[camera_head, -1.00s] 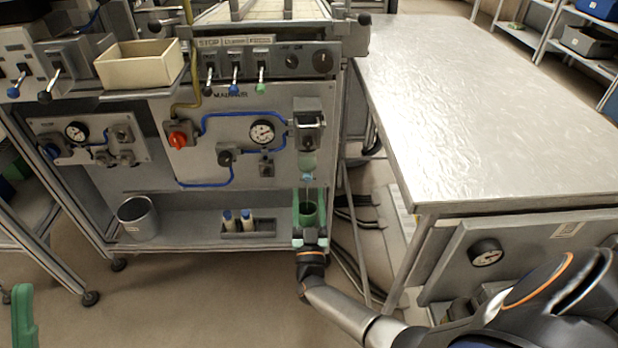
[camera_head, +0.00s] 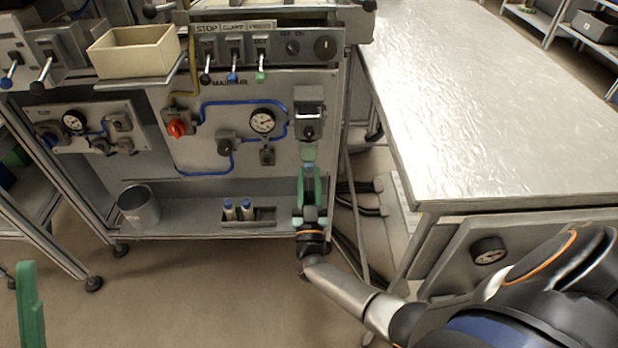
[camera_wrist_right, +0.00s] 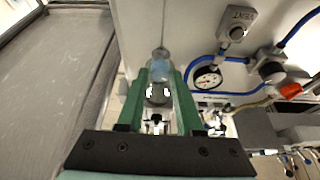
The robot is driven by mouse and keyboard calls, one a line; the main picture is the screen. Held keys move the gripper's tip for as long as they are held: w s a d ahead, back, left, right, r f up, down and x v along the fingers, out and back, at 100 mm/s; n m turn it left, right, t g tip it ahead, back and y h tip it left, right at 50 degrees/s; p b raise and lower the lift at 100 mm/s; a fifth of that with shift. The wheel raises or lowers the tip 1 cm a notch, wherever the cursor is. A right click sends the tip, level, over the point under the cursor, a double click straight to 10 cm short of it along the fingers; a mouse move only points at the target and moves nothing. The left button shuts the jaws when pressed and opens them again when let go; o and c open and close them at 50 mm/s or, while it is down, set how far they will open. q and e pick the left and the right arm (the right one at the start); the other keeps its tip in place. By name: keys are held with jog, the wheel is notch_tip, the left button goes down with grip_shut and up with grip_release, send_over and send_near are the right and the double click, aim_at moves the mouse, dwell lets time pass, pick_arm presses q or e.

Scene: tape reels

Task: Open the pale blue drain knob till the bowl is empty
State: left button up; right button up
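The pale blue drain knob (camera_head: 307,168) sits under the clear, greenish bowl (camera_head: 308,150) at the right side of the panel. The liquid level in the bowl is too small to tell. Only one green finger of my left gripper (camera_head: 28,300) shows, at the lower left edge.
A pressure gauge (camera_head: 262,121), blue tubing and a red knob (camera_head: 176,128) are on the panel to the left. A metal cup (camera_head: 138,206) and a rack of blue-capped bottles (camera_head: 248,215) stand on the lower shelf. A metal table (camera_head: 490,110) stands to the right.

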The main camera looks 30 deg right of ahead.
grip_shut()
jog(key=shift+m+g+h+b, duration=0.3)
jog(key=shift+m+h+b, duration=0.15)
jog(key=shift+m, duration=0.65)
jog(key=shift+o, duration=2.3)
grip_release()
jog(key=shift+f, duration=0.1)
